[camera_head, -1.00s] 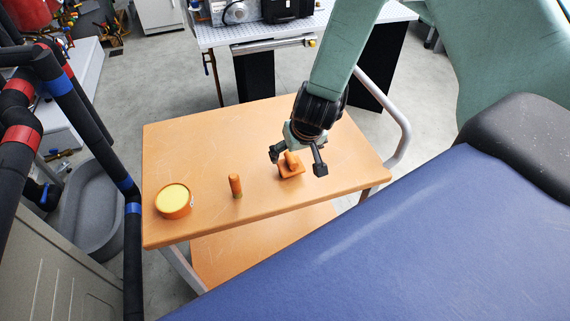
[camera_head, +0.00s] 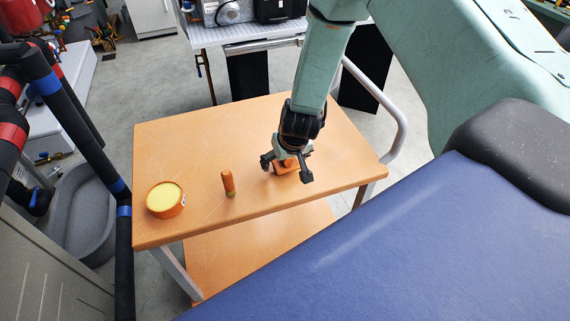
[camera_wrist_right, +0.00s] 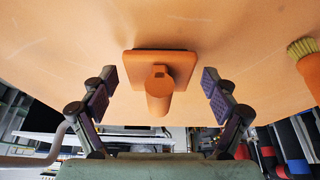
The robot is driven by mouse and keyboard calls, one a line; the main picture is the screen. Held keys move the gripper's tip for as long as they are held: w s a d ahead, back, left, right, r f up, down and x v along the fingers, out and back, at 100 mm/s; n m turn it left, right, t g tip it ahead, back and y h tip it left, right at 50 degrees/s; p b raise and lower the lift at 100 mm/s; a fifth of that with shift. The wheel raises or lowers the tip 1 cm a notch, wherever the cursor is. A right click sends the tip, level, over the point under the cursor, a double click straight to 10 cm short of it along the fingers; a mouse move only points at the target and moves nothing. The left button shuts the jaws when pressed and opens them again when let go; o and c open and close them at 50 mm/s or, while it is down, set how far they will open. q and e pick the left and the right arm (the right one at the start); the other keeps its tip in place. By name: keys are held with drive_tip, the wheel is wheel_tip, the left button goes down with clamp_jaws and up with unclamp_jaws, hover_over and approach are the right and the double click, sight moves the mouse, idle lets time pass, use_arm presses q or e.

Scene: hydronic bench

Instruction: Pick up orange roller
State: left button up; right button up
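An orange piece with a flat square plate and a round stub handle, which I take for the orange roller (camera_head: 285,168), rests on the orange-brown cart top (camera_head: 200,140). In the right wrist view the orange roller (camera_wrist_right: 160,95) sits midway between my fingers, its handle pointing toward the camera. My right gripper (camera_head: 286,170) is over it, fingers spread to either side. In the wrist view the right gripper (camera_wrist_right: 160,84) is open, with a gap between each finger pad and the piece. My left gripper is not in view.
An upright orange-handled brush (camera_head: 228,184) stands left of the roller; it also shows in the wrist view (camera_wrist_right: 311,70). A round orange tin with a yellow top (camera_head: 165,199) is further left. A grey cart handle (camera_head: 390,110) curves at the right. The cart's far left top is clear.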

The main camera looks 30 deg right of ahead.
drive_tip(key=c, duration=1.2)
drive_tip(key=shift+r, duration=0.1)
drive_tip(key=shift+r+p, duration=8.2)
drive_tip(key=shift+r, duration=5.75)
